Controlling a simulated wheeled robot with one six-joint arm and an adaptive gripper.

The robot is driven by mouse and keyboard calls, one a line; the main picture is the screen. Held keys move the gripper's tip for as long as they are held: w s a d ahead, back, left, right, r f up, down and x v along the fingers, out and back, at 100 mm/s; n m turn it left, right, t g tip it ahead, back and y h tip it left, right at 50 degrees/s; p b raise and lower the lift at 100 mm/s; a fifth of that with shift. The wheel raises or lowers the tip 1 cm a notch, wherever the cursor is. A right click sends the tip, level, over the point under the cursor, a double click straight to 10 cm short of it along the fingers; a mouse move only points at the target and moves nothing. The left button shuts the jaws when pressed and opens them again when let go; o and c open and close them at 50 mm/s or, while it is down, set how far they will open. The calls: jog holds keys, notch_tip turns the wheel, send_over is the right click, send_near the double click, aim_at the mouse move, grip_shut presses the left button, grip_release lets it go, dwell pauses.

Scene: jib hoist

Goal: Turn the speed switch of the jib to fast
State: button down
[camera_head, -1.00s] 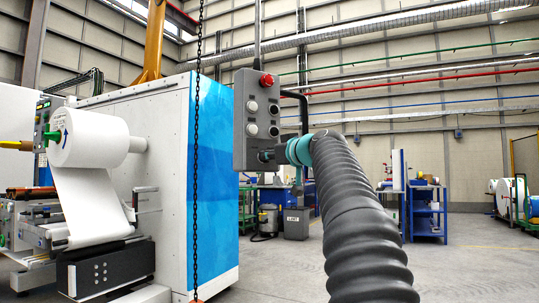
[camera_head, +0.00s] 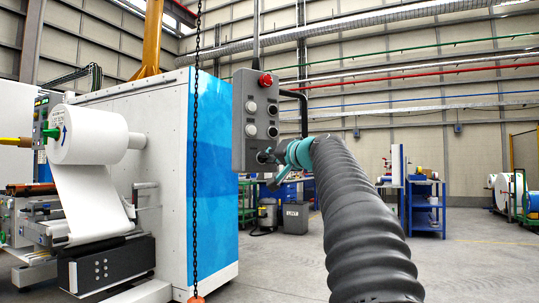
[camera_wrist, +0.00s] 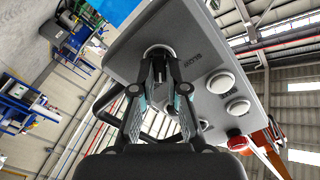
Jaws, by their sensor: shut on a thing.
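The grey jib control pendant (camera_head: 238,130) hangs at the centre of the head view. It has a red button (camera_head: 265,79) on top and several pale and dark buttons below. In the wrist view the pendant (camera_wrist: 200,32) appears tilted, with a SLOW label beside the speed switch (camera_wrist: 157,50). My gripper (camera_wrist: 159,68) is shut on the switch, one finger on each side of it. The fingers cover much of the knob, so its exact pointing cannot be told. In the head view my gripper (camera_head: 266,157) meets the pendant's lower face.
A dark chain (camera_head: 197,150) hangs left of the pendant. Behind stands a white and blue machine (camera_head: 212,165) with a paper roll (camera_head: 90,135). A grey bin (camera_head: 295,218) and blue shelves (camera_head: 427,210) stand farther back. Open floor lies to the right.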

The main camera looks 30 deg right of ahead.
jog(key=shift+w+f+m, duration=0.1)
jog(key=shift+m, duration=0.6)
jog(key=c, duration=0.9)
grip_release()
jog(key=shift+w+a, duration=0.1)
jog(key=shift+a, duration=0.05)
jog(key=s, duration=0.4)
jog(key=s+d, duration=0.1)
jog(key=s, duration=0.7)
jog(key=shift+d, duration=0.4)
